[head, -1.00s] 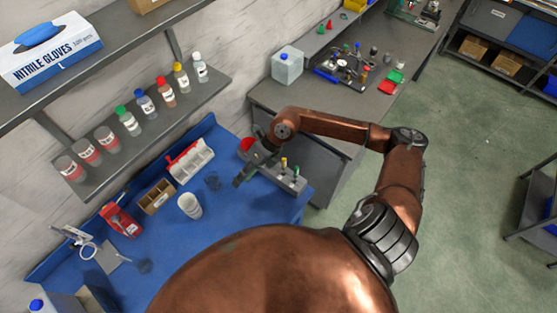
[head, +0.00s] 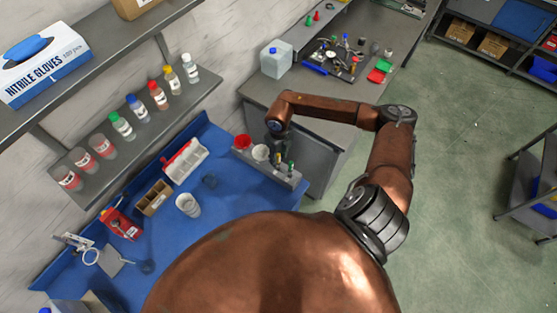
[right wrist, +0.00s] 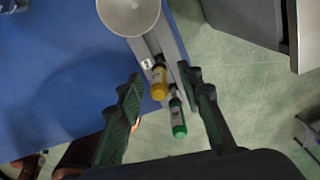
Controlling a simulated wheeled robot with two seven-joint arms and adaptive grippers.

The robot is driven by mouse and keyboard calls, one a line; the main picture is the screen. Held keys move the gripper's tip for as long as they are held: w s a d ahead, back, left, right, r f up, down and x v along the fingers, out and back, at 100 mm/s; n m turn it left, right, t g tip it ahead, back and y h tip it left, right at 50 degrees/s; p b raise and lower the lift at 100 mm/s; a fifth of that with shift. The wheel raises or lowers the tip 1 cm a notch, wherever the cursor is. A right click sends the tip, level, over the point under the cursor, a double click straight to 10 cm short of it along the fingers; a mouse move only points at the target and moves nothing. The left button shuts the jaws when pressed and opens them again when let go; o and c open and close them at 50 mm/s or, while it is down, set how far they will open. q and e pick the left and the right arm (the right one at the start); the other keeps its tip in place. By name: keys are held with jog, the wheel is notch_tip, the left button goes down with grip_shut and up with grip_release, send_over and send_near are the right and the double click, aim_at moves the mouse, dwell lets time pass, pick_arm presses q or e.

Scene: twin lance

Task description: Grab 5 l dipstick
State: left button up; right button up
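A grey rack (head: 267,171) stands at the right end of the blue bench mat. At its right end are a yellow-topped slim item (right wrist: 159,83) and a green-topped slim item (right wrist: 178,118), both with small labels too blurred to read. I cannot tell which is the 5 l dipstick. A small tag marked "2" (right wrist: 147,63) sits on the rack beside the yellow one. My right gripper (right wrist: 163,79) points down over this end, open, with both items showing between its fingers; nothing is gripped. It also shows in the head view (head: 279,150). My left gripper is not in view.
The rack also holds a red cup (head: 243,141) and a white cup (head: 261,152). On the blue mat are a white beaker (head: 188,205), a cardboard box (head: 154,198) and a white tray (head: 186,162). A bottle shelf (head: 137,128) hangs behind.

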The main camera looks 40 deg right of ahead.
jog(key=shift+f, duration=0.3)
jog(key=shift+c, duration=0.6)
grip_shut()
